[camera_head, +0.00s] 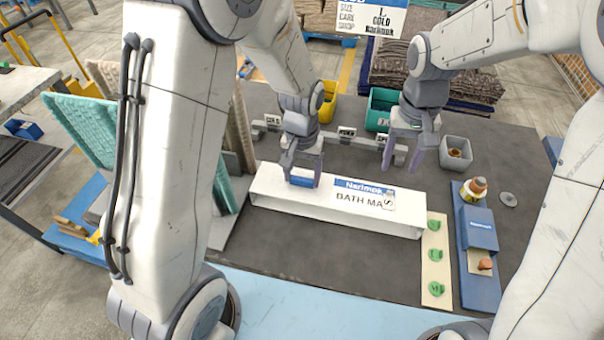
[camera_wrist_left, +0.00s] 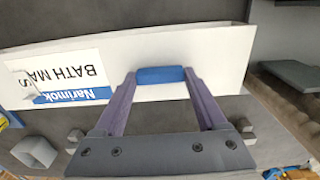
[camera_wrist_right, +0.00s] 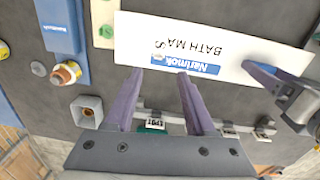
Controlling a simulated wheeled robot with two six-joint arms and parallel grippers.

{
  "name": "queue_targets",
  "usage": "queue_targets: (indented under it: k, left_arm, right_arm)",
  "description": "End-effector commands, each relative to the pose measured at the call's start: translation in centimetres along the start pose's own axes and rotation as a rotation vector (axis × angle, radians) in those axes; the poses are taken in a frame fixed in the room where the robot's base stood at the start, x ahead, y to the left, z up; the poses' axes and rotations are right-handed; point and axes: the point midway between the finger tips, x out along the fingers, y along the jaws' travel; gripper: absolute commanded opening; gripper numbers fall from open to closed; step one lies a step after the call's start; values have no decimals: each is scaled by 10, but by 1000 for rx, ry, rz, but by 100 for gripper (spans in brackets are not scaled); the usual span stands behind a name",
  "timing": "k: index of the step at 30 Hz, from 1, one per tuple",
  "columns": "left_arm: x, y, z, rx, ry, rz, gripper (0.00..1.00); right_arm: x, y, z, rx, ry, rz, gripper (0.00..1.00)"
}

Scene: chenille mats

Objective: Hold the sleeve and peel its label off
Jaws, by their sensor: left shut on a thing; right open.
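The long white sleeve (camera_head: 275,208) lies on the dark mat, printed "BATH MA…" with a blue Narimok band (camera_head: 364,187). A small white label (camera_head: 389,201) marked "S" sits near its right end and covers part of the print. One of its corners looks lifted in the left wrist view (camera_wrist_left: 22,88). My left gripper (camera_head: 303,178) is shut on a blue raised piece (camera_wrist_left: 160,75) on the sleeve's top, left of the print. My right gripper (camera_head: 404,153) is open and empty, behind the sleeve near the label. It also shows in the right wrist view (camera_wrist_right: 160,88).
A cream strip with green pieces (camera_head: 435,270) lies at the sleeve's right end. A grey cup (camera_head: 456,152) and a green bin (camera_head: 381,105) stand behind. The mat in front is clear.

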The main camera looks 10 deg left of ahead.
Motion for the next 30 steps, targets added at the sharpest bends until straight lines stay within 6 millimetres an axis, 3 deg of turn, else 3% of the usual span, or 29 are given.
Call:
queue_targets:
  k: [18, 24, 30]
  left_arm:
    - [0, 0, 0, 0, 0, 0, 19]
    - [0, 0, 0, 0, 0, 0, 19]
    - [0, 0, 0, 0, 0, 0, 19]
  right_arm:
    - [-16, -8, -8, 1248, 38, 54, 55]
    - [-19, -9, -9, 1522, 58, 62, 55]
    - [-18, -10, -10, 1631, 66, 64, 55]
